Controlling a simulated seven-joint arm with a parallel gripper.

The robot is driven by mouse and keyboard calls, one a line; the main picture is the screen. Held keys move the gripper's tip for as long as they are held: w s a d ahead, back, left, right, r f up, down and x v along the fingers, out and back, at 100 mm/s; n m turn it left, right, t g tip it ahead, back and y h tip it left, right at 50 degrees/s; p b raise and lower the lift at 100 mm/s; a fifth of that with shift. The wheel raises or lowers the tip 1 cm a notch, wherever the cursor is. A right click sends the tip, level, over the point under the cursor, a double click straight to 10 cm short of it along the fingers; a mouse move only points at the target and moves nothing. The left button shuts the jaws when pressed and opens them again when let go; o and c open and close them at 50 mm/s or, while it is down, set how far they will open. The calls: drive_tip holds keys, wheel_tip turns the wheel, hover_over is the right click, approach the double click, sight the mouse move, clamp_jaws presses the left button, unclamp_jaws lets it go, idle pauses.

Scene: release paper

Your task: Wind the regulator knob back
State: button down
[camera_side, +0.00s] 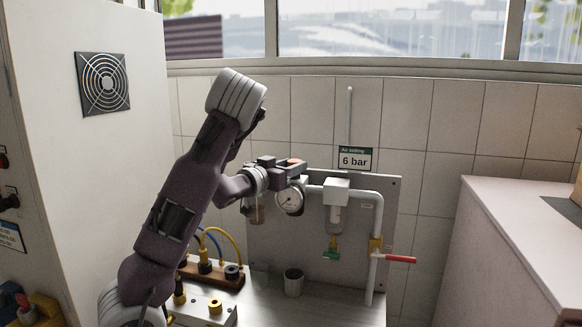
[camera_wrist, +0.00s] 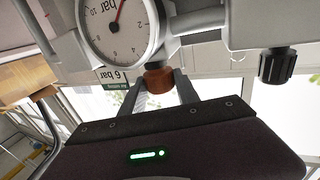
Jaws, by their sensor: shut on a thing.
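The regulator knob (camera_side: 297,161) is a small orange-brown cap on top of the regulator, left of the filter on the grey panel. My gripper (camera_side: 287,164) reaches it from the left. In the wrist view the knob (camera_wrist: 158,80) sits between the two fingers of my gripper (camera_wrist: 160,84), which are shut on its sides. The white round pressure gauge (camera_side: 290,200) is just below the knob; in the wrist view the gauge (camera_wrist: 115,32) shows a red needle, its exact reading unclear. The air setting sign (camera_side: 355,159) reads 6 bar.
The filter (camera_side: 336,192) and pipe (camera_side: 378,230) stand right of the gauge, with a red valve handle (camera_side: 400,259). Below are a metal cup (camera_side: 294,283) and a wooden block (camera_side: 222,277) with fittings and hoses. A white cabinet (camera_side: 520,245) stands at right.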

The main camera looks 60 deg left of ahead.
drive_tip(key=n+g+y, duration=0.1)
drive_tip(key=y, duration=0.1)
drive_tip(key=n+g+y, duration=0.1)
drive_tip(key=n+y, duration=0.1)
drive_tip(key=shift+w+d+g, duration=0.15)
drive_tip(key=shift+d+g, duration=0.15)
drive_tip(key=shift+d, duration=0.05)
drive_tip(key=n+g+y, duration=0.3)
drive_tip(key=g, duration=0.1)
drive_tip(key=shift+w+d+f, duration=0.1)
drive_tip(key=shift+w+d, duration=0.1)
drive_tip(key=shift+w, duration=0.1)
drive_tip(key=n+g+y, duration=0.1)
drive_tip(key=g, duration=0.1)
drive_tip(key=n+g+y, duration=0.1)
drive_tip(key=n+g, duration=0.1)
drive_tip(key=n+g+y, duration=0.1)
drive_tip(key=g, duration=0.1)
drive_tip(key=shift+w+n, duration=0.25)
drive_tip(key=shift+n, duration=0.15)
drive_tip(key=shift+n+g, duration=0.5)
drive_tip(key=shift+g, duration=0.5)
drive_tip(key=shift+a+g, duration=0.1)
drive_tip(key=shift+g, duration=0.2)
drive_tip(key=c, duration=0.9)
unclamp_jaws()
